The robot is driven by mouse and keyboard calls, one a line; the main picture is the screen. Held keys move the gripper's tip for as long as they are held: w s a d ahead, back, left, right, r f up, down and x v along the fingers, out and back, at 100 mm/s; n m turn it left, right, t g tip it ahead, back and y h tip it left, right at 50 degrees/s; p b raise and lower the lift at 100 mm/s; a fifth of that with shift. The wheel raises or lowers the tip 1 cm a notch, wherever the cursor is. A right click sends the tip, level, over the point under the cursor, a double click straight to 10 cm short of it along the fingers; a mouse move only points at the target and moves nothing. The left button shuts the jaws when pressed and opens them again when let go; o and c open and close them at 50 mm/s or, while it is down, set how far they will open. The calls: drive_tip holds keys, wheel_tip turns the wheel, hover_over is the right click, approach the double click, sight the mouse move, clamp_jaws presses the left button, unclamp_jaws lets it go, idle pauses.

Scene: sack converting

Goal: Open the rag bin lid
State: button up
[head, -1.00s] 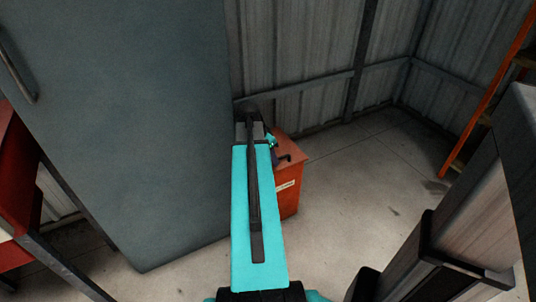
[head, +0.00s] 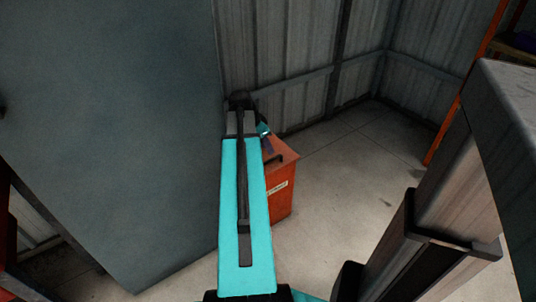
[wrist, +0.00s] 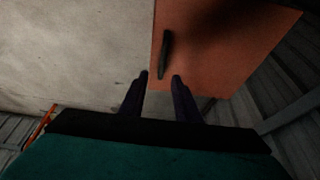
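The rag bin is an orange-red box (head: 281,201) with a pale label on its front, standing on the floor beyond my teal arm in the head view. Its flat lid (head: 285,157) is shut and has a dark handle. My arm hides the bin's left part. In the wrist view the lid (wrist: 225,50) fills the upper right, with the dark bar handle (wrist: 165,54) near its left edge. My gripper (wrist: 160,76) is open and empty. Its two dark fingers point toward the near end of the handle, apparently short of it.
A tall grey cabinet (head: 110,140) stands close to the left of my arm and the bin. Corrugated metal walls (head: 290,45) close off the back. An orange-framed rack (head: 470,85) is at the upper right. The concrete floor (head: 345,190) right of the bin is clear.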

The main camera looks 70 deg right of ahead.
sight(272, 159)
drive_tip(key=shift+w+f, duration=0.15)
drive_tip(key=shift+d+f, duration=0.1)
drive_tip(key=shift+f, duration=0.4)
drive_tip(key=shift+b+x, duration=0.95)
drive_tip(key=shift+x, duration=2.2)
clamp_jaws()
